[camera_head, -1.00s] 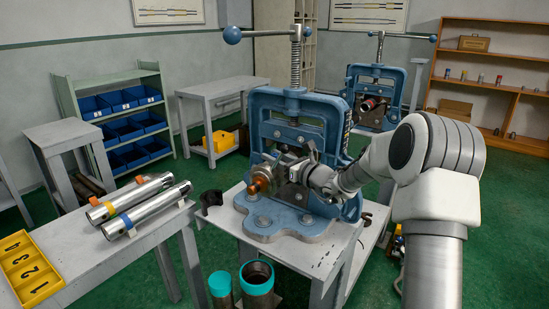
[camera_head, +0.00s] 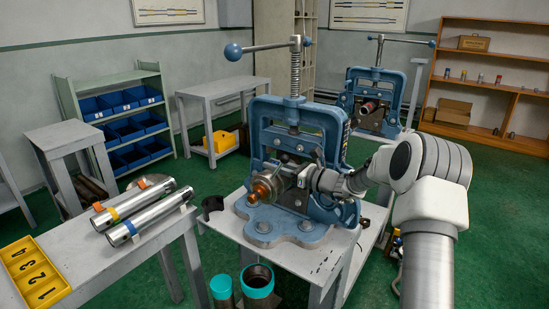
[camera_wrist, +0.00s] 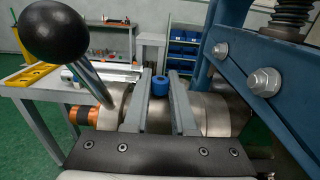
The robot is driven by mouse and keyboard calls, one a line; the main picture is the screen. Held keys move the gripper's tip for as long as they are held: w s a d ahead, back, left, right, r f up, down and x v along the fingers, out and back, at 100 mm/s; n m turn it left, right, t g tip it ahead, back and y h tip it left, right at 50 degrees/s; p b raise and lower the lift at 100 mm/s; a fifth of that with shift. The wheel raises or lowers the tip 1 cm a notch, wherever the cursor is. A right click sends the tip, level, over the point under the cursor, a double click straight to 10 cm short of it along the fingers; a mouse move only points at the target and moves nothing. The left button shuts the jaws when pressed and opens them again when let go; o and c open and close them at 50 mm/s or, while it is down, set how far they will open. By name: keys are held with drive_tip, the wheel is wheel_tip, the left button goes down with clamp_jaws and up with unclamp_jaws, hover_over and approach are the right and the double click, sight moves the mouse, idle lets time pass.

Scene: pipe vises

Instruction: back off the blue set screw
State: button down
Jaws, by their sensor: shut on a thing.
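The blue set screw (camera_wrist: 160,85) shows in the wrist view as a small blue cap between my two fingers, above a metal cylinder (camera_wrist: 215,115). My gripper (camera_wrist: 160,80) is shut on it, one grey finger on each side. In the head view my gripper (camera_head: 303,180) reaches in from the right at the front of the near blue vise (camera_head: 333,125). I cannot make out the screw there. An orange-copper end (camera_head: 262,190) sticks out of the metal work to the left of my gripper.
In the wrist view a lever with a black ball (camera_wrist: 57,30) rises close on the left, and the blue vise frame (camera_wrist: 290,110) with bolts stands close on the right. Two chrome pipes (camera_head: 150,212) lie on the left bench (camera_head: 120,260).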

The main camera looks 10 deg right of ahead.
drive_tip(key=shift+w+r+n+g+y+p, duration=0.1)
drive_tip(key=shift+r+n+g+y+p, duration=0.2)
drive_tip(key=shift+n+g+y+p, duration=0.4)
drive_tip(key=shift+f+n+g+y, duration=0.2)
drive_tip(key=shift+n+g+y, duration=0.1)
drive_tip(key=shift+g, duration=0.3)
drive_tip(key=c, duration=1)
unclamp_jaws()
drive_tip(key=shift+f, duration=0.1)
drive_tip(key=shift+s+d, duration=0.15)
drive_tip(key=shift+s, duration=0.05)
